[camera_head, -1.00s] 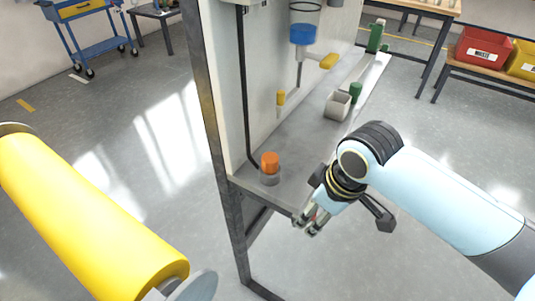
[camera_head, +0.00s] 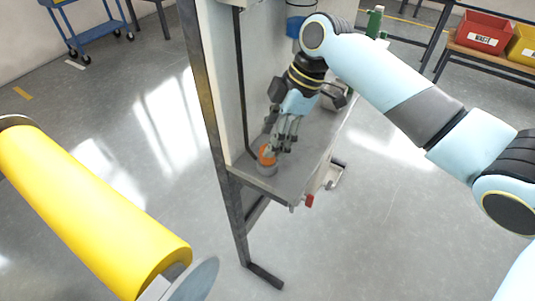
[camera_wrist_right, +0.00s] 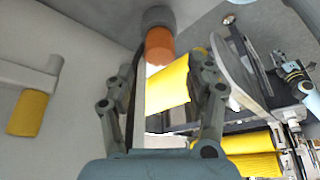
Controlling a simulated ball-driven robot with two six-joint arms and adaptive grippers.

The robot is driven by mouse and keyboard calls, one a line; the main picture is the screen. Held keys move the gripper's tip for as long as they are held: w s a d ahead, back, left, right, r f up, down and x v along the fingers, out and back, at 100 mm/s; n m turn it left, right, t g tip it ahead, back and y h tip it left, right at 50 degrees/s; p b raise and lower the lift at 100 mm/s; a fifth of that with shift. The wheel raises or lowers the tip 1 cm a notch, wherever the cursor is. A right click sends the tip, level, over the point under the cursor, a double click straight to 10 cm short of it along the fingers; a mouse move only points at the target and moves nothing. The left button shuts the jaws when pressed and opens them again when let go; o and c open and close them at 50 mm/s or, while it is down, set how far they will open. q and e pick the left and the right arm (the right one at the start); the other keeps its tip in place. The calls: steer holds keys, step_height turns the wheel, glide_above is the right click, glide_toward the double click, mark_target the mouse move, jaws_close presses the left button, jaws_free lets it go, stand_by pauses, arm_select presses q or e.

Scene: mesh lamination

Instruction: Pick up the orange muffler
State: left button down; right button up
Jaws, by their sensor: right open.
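In the wrist view the gripper (camera_wrist_right: 172,70) is open with a gap around empty space, and I cannot tell whether a finger touches the muffler. My left gripper is not in view.
The shelf (camera_head: 292,180) has a vertical panel (camera_head: 222,80) on its left side. A red bin (camera_head: 483,31) and a yellow bin (camera_head: 524,45) stand at the far right.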

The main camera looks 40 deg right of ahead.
mark_target(268, 159)
steer(key=x, duration=0.4)
steer(key=shift+d+f, duration=0.1)
steer(key=shift+f, duration=0.2)
jaws_close()
